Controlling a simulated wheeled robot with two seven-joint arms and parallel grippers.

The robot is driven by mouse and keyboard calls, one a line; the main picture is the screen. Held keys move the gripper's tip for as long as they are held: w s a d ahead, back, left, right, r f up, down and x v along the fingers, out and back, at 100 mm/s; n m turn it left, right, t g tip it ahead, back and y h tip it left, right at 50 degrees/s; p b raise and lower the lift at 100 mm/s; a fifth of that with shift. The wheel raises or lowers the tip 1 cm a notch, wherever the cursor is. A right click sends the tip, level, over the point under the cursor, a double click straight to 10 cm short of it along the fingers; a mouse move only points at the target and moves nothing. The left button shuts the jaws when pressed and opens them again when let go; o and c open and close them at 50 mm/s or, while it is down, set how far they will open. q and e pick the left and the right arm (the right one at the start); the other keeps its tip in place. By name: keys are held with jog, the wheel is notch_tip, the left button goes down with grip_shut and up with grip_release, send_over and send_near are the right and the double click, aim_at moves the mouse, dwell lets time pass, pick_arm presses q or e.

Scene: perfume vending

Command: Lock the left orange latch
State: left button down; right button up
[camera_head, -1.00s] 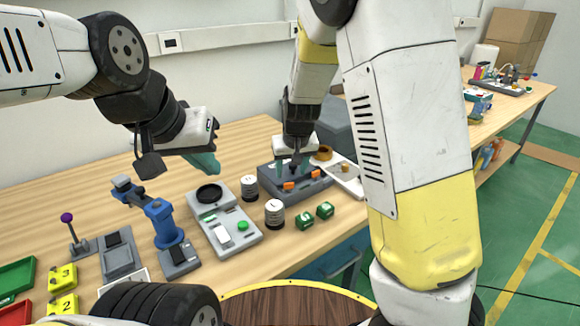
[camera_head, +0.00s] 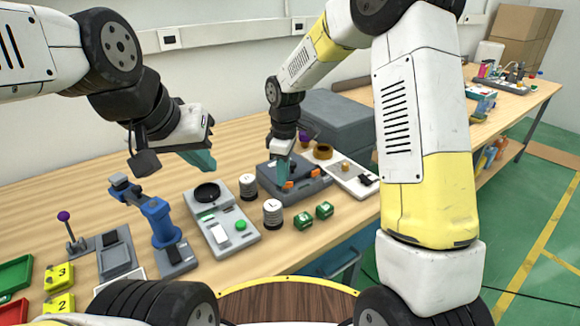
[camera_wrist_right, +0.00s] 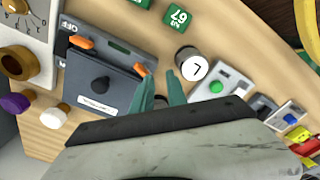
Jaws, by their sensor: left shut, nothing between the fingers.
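The grey case (camera_head: 268,178) on the bench carries two orange latches. The left orange latch (camera_head: 288,185) is on its front side, and the right latch (camera_head: 315,172) is farther right. In the right wrist view the left latch (camera_wrist_right: 140,70) is right beside one teal fingertip; I cannot tell whether they touch. The other latch (camera_wrist_right: 80,42) is clear of the fingers, near an "OFF" mark. My right gripper (camera_wrist_right: 161,78) has its fingertips apart with nothing between them, pointing down at the case. My left gripper (camera_head: 207,166) is shut and empty above the bench, left of the case.
White-topped cylinders (camera_head: 272,212) and green blocks (camera_head: 324,210) stand in front of the case. A grey panel with a green button (camera_head: 241,225) is to their left. A board with a brown ring (camera_head: 323,151) lies right of the case. A large grey box (camera_head: 335,115) stands behind.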

aim_at(292, 182)
jog(key=w+d+r+n, duration=0.1)
jog(key=n, duration=0.1)
jog(key=w+d+r+n, duration=0.1)
jog(key=w+r+n, duration=0.1)
jog(key=n, duration=0.1)
jog(key=shift+w+d+r, duration=0.2)
jog(key=shift+d, duration=0.2)
notch_tip(292, 182, down, 8)
jog(key=shift+r, duration=0.15)
grip_shut()
